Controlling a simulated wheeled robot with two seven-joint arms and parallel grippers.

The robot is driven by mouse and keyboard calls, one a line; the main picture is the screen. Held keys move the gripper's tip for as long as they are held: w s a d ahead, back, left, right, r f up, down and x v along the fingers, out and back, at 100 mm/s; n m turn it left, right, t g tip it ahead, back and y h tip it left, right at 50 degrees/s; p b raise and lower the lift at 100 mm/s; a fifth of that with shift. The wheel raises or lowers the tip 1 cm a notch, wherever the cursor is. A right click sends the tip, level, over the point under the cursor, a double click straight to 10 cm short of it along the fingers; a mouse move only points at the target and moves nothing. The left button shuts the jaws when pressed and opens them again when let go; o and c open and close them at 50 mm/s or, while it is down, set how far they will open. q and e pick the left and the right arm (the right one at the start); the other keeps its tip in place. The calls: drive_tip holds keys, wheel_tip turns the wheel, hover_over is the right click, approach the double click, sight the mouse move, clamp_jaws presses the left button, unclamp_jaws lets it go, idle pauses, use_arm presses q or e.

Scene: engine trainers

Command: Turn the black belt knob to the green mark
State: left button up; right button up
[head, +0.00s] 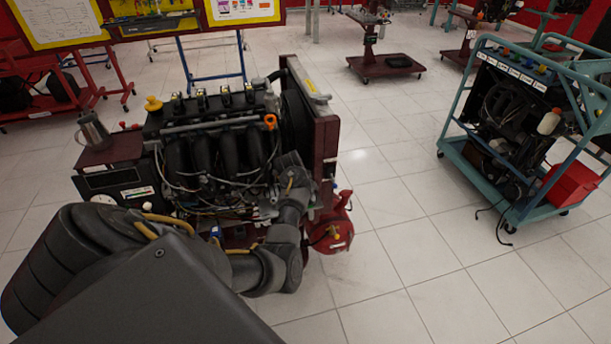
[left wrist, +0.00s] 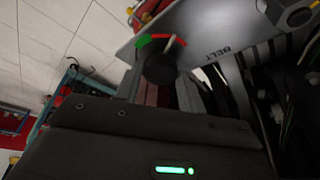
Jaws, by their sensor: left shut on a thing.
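The black belt knob (left wrist: 159,68) is on a grey panel (left wrist: 205,35) marked "BELT" in the left wrist view. A coloured arc is beside the knob, with a green part (left wrist: 146,40) at its left and red at its right. A thin pale line shows near the red part; I cannot tell clearly where the knob's pointer is. My left gripper (left wrist: 160,76) is shut on the knob, one finger on each side. In the head view my left gripper (head: 291,170) is at the engine trainer's front right, and the knob is hidden there. My right gripper is not in view.
The engine trainer (head: 215,150) has hoses, wires and a dark red radiator frame (head: 326,145) close to my arm. A red tank (head: 335,225) stands low beside it. A teal cart (head: 480,175) is at the right. The tiled floor between is clear.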

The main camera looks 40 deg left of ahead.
use_arm(q)
drive_tip(key=n+p, duration=0.1)
drive_tip(key=n+y+p, duration=0.1)
drive_tip(key=n+p, duration=0.1)
drive_tip(key=n+y+p, duration=0.1)
drive_tip(key=n+p, duration=0.1)
drive_tip(key=shift+d+r, duration=0.2)
drive_tip(key=shift+r, duration=0.05)
drive_tip(key=shift+w+n+g+y+p, duration=0.1)
drive_tip(key=shift+n+g+y+p, duration=0.25)
drive_tip(key=shift+n+p, duration=0.45)
drive_tip(key=n, duration=0.2)
drive_tip(key=shift+w+d+f+n+g+y+p, duration=0.1)
drive_tip(key=shift+f+n+g+y+p, duration=0.05)
drive_tip(key=shift+n+g+y+p, duration=0.15)
drive_tip(key=shift+n+g+y, duration=0.35)
drive_tip(key=shift+n+g, duration=0.1)
drive_tip(key=shift+n, duration=0.95)
drive_tip(key=shift+f, duration=0.1)
drive_tip(key=o, duration=1)
drive_tip(key=shift+c, duration=0.2)
